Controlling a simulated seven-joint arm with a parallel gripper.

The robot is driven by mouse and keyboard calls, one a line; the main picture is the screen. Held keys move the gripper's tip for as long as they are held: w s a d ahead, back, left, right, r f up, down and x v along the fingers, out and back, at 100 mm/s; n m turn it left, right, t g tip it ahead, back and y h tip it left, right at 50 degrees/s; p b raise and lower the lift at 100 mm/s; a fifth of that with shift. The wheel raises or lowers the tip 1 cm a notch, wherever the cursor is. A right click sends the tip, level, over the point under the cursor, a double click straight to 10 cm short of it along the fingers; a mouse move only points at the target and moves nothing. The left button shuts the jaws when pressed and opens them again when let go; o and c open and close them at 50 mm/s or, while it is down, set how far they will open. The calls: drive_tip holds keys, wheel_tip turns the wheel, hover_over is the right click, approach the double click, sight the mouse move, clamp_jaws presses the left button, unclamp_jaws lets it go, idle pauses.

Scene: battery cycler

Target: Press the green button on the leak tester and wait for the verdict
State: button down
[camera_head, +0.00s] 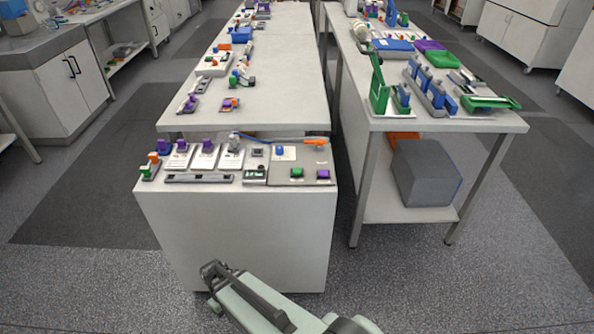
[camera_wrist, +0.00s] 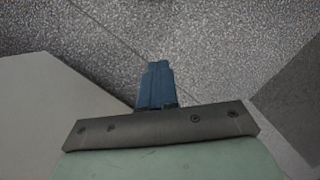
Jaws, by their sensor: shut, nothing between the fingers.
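In the head view, a grey panel (camera_head: 283,182) lies at the right end of the near white bench, with a green block-like part (camera_head: 296,172) and a purple one (camera_head: 323,174) at its front. A small dark unit with a display (camera_head: 255,176) sits just left of it. I cannot tell which of these is the leak tester, and no verdict is readable. My gripper (camera_wrist: 155,66) shows in the wrist view with its blue fingers together and empty, over the grey floor. In the head view my arm is low, in front of the bench and apart from the panel.
The near bench (camera_head: 235,215) also carries several white plates with purple and blue parts on its left. An orange-tipped tool (camera_head: 313,141) lies at the panel's back edge. A second table (camera_head: 445,124) with green and blue fixtures stands right. Floor in front is clear.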

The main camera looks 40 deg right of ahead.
drive_tip(key=w+d+r+n+t, duration=0.1)
drive_tip(key=w+d+r+t, duration=0.2)
drive_tip(key=w+r, duration=1.05)
drive_tip(key=w+d+r+n+t, duration=0.1)
drive_tip(key=w+d+r+t, duration=0.2)
drive_tip(key=w+r, duration=1.05)
drive_tip(key=shift+t+y, duration=0.4)
drive_tip(key=shift+t, duration=0.5)
drive_tip(key=d+r, duration=0.2)
drive_tip(key=r, duration=0.2)
drive_tip(key=w+d+r, duration=0.1)
drive_tip(key=d+r, duration=0.2)
drive_tip(key=r, duration=0.1)
drive_tip(key=w+d+r, duration=0.1)
drive_tip(key=d+r, duration=0.1)
drive_tip(key=r, duration=0.2)
drive_tip(key=shift+d+r, duration=0.2)
drive_tip(key=shift+d, duration=0.1)
drive_tip(key=s+d+r+m, duration=0.1)
drive_tip(key=s+d+r, duration=0.15)
drive_tip(key=d, duration=0.35)
wheel_tip(320, 180, up, 4)
drive_tip(key=m+t+y, duration=0.2)
drive_tip(key=m+t, duration=0.2)
drive_tip(key=m, duration=0.3)
hover_over(300, 170)
drive_tip(key=shift+s+r, duration=0.1)
drive_tip(key=shift+r, duration=0.1)
drive_tip(key=shift+a+f, duration=0.1)
drive_tip(key=shift+f, duration=0.05)
